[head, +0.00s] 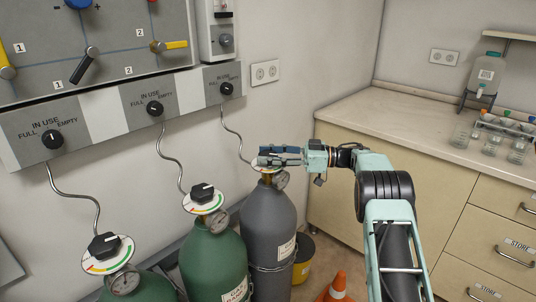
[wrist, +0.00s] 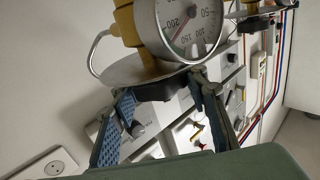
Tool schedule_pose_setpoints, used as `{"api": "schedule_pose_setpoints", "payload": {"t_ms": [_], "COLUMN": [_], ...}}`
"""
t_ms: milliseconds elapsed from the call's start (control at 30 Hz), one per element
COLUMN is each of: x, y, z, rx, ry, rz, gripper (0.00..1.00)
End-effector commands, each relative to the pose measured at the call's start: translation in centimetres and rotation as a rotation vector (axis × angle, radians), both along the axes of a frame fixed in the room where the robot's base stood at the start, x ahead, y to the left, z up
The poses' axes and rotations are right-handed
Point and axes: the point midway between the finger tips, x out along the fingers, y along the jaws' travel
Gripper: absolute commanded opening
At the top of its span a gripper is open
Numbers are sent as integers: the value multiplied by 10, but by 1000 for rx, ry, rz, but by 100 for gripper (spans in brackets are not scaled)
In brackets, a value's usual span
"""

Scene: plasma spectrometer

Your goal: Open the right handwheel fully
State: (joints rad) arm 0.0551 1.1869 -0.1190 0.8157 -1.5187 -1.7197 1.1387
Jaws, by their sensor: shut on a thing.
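The right handwheel is a black knob (wrist: 163,88) under a round dial plate (wrist: 122,68) in the wrist view, which shows the scene tilted over. In the head view it sits atop the grey cylinder (head: 268,225) and is hidden behind my gripper (head: 272,156); only part of its pale dial plate (head: 256,164) shows. My gripper reaches in from the right and is shut on the handwheel, one finger on each side in the wrist view. A pressure gauge (wrist: 190,25) is beside the plate; its needle is near 200. The knob's marker is hidden.
Two green cylinders with black handwheels (head: 203,192) (head: 104,245) stand to the left. Thin pipes run up to a wall panel with selector knobs (head: 227,88). A counter (head: 400,125) with drawers is at right. An orange cone (head: 335,290) and yellow bucket (head: 302,270) stand on the floor.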

Motion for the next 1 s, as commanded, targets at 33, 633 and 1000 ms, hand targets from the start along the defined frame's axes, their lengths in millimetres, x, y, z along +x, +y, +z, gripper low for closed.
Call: {"api": "schedule_pose_setpoints", "payload": {"t_ms": [33,633,1000], "x": [0,-1,-1], "y": [1,1,1], "z": [0,1,0], "rx": [1,2,2], "ry": [-1,0,0], "rz": [10,43,42], "gripper": [17,17,60]}}
